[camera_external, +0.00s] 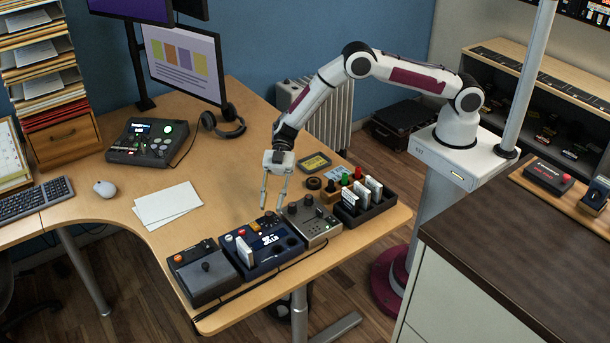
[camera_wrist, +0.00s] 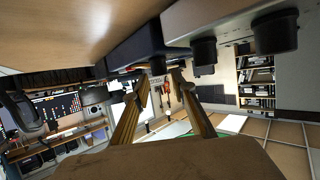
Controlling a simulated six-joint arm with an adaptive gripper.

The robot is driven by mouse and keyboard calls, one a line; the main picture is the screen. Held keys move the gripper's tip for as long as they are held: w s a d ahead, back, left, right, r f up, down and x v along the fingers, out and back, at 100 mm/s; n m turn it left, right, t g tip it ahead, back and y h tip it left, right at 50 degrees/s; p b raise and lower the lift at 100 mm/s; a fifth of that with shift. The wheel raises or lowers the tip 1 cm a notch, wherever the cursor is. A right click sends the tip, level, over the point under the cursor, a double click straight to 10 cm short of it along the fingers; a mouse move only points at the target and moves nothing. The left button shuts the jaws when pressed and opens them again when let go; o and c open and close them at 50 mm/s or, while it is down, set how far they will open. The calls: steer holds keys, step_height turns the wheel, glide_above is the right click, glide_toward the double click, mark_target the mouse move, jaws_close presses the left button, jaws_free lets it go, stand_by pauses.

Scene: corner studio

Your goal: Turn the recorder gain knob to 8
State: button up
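My gripper (camera_external: 271,208) points down over the desk in the external view, near the back edges of a blue box and a grey box. Its two fingers are apart in the wrist view (camera_wrist: 161,78), and nothing is clearly held between them. The grey box (camera_external: 325,232) carries dark knobs; in the wrist view a pale box side (camera_wrist: 225,12) shows with two large dark knobs (camera_wrist: 203,53) (camera_wrist: 275,31), right of the fingertips. A small dark knob-like part (camera_wrist: 158,66) appears between the fingertips, depth unclear. No label reading recorder or gain scale is legible.
The blue box (camera_external: 283,258) stands beside a joystick box (camera_external: 196,284) on the left. A black tray (camera_external: 377,212) with cards stands right. A desk console (camera_external: 145,141), white papers (camera_external: 166,205) and headphones (camera_external: 225,123) lie farther back. Bare desktop (camera_external: 205,222) lies left of my gripper.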

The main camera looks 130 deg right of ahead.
mark_target(269, 212)
steer(key=shift+x, duration=2.25)
jaws_close()
